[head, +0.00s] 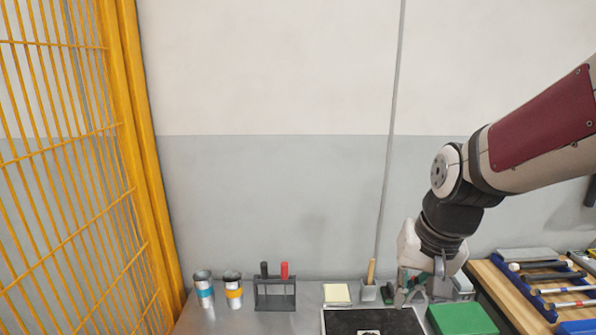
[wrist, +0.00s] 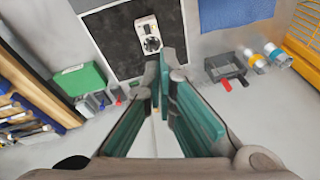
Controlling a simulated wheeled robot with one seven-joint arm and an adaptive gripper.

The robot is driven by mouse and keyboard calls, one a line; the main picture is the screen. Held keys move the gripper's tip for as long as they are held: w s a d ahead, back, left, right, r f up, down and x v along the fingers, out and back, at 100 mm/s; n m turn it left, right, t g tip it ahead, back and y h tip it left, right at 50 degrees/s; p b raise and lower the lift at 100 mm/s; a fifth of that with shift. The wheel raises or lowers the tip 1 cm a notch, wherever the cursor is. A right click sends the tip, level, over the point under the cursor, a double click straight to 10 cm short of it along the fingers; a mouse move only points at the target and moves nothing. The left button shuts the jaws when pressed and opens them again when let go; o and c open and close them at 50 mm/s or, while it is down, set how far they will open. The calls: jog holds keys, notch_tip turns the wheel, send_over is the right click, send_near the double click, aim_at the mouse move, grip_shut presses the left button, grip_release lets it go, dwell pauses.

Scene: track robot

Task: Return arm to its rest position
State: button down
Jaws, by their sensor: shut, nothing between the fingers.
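My gripper (head: 405,302) hangs at the end of my arm on the right of the head view, pointing down over the back right of the grey bench. It looks empty. In the wrist view its green-padded fingers (wrist: 164,72) come together at the tips, with nothing seen between them. Beyond the tips lie a black mat (wrist: 115,45) and a white device with a round dial (wrist: 148,34). In the head view the black mat (head: 372,320) is at the bottom edge, partly cut off.
A green box (head: 461,319) stands just right of my gripper. A yellow mesh fence (head: 75,150) stands left; a wooden tool bench (head: 520,290) lies right.

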jog(key=s+r+n+t, duration=0.1)
jog(key=s+r, duration=0.3)
jog(key=s, duration=0.3)
jog(key=s+d+r+n+t+h, duration=0.1)
jog(key=s+r, duration=0.4)
jog(key=s, duration=0.2)
jog(key=shift+n+t, duration=0.4)
jog(key=shift+d, duration=0.1)
jog(key=shift+d, duration=0.1)
